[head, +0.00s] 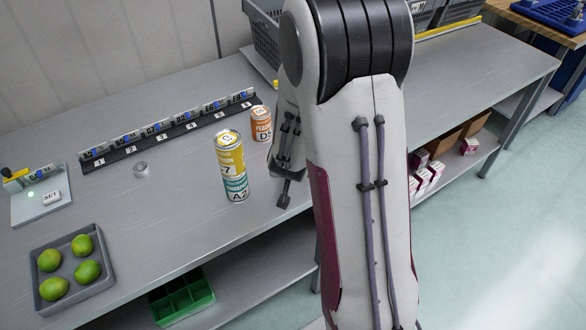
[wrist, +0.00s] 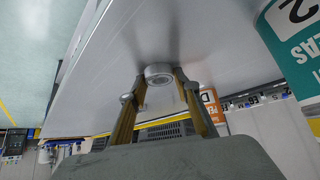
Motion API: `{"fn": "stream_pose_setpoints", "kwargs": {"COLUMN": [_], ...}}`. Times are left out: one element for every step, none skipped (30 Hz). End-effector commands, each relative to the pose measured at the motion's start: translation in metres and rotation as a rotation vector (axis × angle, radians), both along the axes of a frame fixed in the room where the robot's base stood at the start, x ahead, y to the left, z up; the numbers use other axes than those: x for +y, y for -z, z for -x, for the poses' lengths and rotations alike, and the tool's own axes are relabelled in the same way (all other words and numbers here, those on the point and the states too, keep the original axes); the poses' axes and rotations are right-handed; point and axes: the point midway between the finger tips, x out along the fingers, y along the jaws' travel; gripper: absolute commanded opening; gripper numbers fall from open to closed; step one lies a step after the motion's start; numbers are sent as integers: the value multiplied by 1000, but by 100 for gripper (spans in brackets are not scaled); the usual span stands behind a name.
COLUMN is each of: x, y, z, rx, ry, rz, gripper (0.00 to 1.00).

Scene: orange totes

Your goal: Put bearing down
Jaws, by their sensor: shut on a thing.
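My gripper (wrist: 160,88) is shut on a silver ring-shaped bearing (wrist: 158,72), which sits between the fingertips in the wrist view. The grey bench top lies behind it; whether the bearing touches the bench cannot be told. In the head view my gripper (head: 285,195) is partly hidden by my arm, beside the cans, and the held bearing cannot be made out. Another small silver ring (head: 140,169) lies on the bench at the left, in front of the numbered rack.
A yellow-teal can (head: 232,172) and an orange can (head: 261,124) stand close left of my gripper. A numbered rack (head: 170,132) runs behind. A tray (head: 108,278) of limes and a SET device (head: 42,199) are at left.

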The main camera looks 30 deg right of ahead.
Motion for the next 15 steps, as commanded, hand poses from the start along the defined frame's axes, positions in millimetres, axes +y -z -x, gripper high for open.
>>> {"fn": "stream_pose_setpoints", "kwargs": {"x": [0, 0, 0, 0, 0, 0, -1, -1, -1, -1, -1, -1, -1, -1, -1], "y": [-1, -1, -1, -2, -3, -4, -5, -6, -8, -10, -11, -13, -15, -17, -20], "z": [0, 0, 0, 0, 0, 0, 0, 0, 0, 0, 0, -1, 0, 0, 0], "rx": [-1, -1, -1, -1, 0, -1, -2, -2, -2, -2, -2, -2, -2, -2, -3], "ry": [0, 0, 0, 0, 1, 1, 1, 1, 1, 2, 2, 1, 2, 2, 2], "rz": [1, 1, 1, 1, 1, 1, 1, 1, 3, 2, 2, 3, 2, 2, 1], "gripper": [5, 5, 5, 5, 5, 5, 5, 5, 5, 5, 5, 5, 5, 5, 5]}}
